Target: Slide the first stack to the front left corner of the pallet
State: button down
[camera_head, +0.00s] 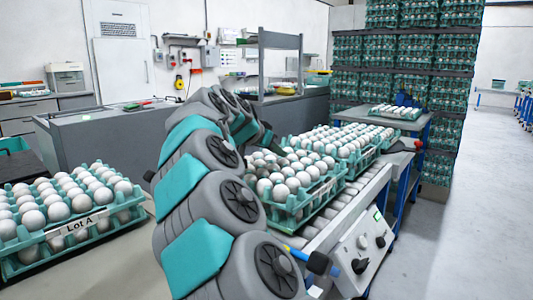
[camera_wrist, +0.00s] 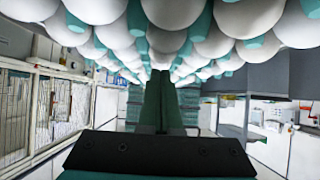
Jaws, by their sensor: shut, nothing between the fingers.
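A stack of teal trays of white eggs (camera_head: 105,228), labelled "Lot A", sits on a light surface at the left in the head view. More teal egg trays (camera_head: 312,203) stand on a roller conveyor right of my arm, with a label on the front one. I cannot tell which is the first stack, and I see no clear pallet. My gripper (camera_wrist: 163,80) is shut and empty in the wrist view, its fingers together. Rows of eggs (camera_wrist: 210,40) fill the top of that view, close to the fingers; contact cannot be told.
The conveyor's control box (camera_head: 362,250) juts out at the front right. A blue cart (camera_head: 413,128) with another egg tray (camera_head: 398,112) stands behind the conveyor. Tall stacks of egg trays (camera_head: 415,60) rise at the back. The floor (camera_head: 480,180) at the right is clear.

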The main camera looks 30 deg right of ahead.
jog(key=shift+w+d, duration=0.2)
jog(key=shift+d, duration=0.45)
jog(key=shift+s+a+f, duration=0.1)
jog(key=shift+a+f, duration=0.1)
jog(key=shift+f, duration=0.65)
